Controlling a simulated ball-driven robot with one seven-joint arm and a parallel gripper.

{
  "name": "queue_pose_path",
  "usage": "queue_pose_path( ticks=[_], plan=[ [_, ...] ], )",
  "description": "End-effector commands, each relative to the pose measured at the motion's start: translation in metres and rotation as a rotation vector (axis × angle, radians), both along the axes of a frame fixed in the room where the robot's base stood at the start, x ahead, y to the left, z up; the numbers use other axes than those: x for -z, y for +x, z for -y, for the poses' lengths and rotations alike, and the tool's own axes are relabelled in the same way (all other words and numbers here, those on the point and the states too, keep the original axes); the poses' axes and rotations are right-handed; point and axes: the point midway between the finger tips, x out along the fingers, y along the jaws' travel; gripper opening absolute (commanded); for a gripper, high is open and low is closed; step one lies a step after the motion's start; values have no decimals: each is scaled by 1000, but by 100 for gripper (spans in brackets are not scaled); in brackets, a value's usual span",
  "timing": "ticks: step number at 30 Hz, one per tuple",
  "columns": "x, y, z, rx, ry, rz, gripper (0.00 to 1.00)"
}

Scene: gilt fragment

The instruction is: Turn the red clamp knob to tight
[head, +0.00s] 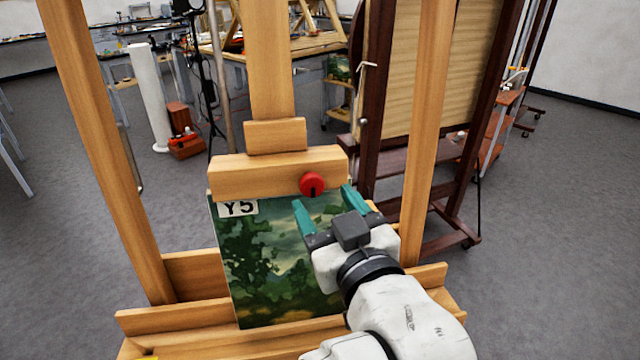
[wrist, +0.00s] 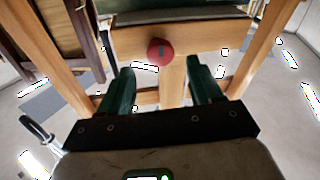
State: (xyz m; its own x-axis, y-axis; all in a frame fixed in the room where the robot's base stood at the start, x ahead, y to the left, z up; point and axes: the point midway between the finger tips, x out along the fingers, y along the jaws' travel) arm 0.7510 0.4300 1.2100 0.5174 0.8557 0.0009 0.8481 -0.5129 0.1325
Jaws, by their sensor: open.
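The red clamp knob (head: 312,184) sits on the front of the easel's wooden top clamp block (head: 250,177). A dark mark shows on the knob's face. In the wrist view the knob (wrist: 160,52) is ahead of the fingers, about midway between them. My gripper (head: 325,203) has two green fingers spread apart and empty, just below and in front of the knob in the head view. It shows in the wrist view too (wrist: 160,82). The fingers do not touch the knob. A green landscape painting (head: 265,270) labelled Y5 stands under the clamp block.
The easel's wooden posts rise at left (head: 100,130) and right (head: 428,130) of the painting. A dark wooden easel (head: 375,90) stands close behind on the right. The lower ledge (head: 180,318) runs below the painting. Grey floor is open at left.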

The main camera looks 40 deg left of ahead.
Motion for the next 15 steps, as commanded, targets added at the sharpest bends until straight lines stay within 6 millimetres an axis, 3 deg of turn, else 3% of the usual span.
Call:
queue_pose_path(
  ticks=[6, 15],
  plan=[
    [-1, 17, -28, 0, -1, -2, 64],
    [1, 24, -39, 0, -2, -1, 64]
  ],
)
